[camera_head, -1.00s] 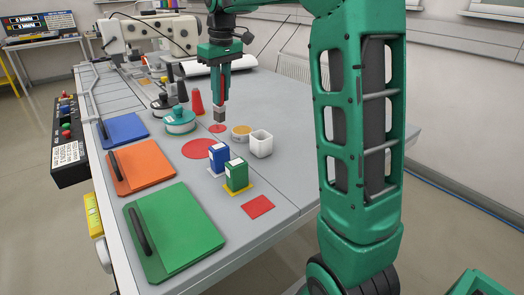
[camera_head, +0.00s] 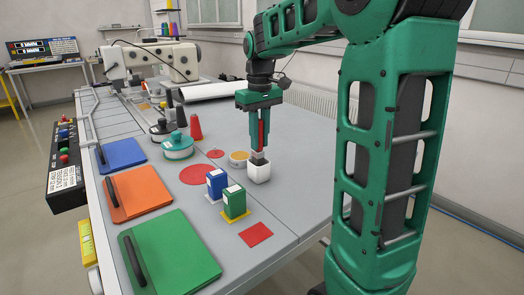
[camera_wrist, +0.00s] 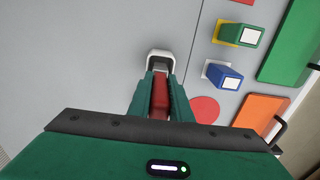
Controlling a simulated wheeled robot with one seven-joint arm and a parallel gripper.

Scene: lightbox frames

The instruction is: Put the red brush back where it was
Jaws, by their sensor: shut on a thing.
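My gripper (camera_head: 261,138) points down and is shut on the red brush (camera_head: 262,132). The brush is upright, its red handle between the fingers and its dark grey end at the bottom. That end is at the mouth of the white square cup (camera_head: 258,173); I cannot tell how far inside it is. In the wrist view the red handle (camera_wrist: 160,100) shows between the fingers, with the white cup (camera_wrist: 161,55) just beyond. The small red disc (camera_head: 216,154) on the table is bare.
Left of the cup are a round tin (camera_head: 239,158), a blue box (camera_head: 216,184) and a green box (camera_head: 234,203). A large red disc (camera_head: 195,175) and a red square (camera_head: 256,234) lie bare. A teal pot (camera_head: 177,148) and red cone (camera_head: 196,128) stand farther left.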

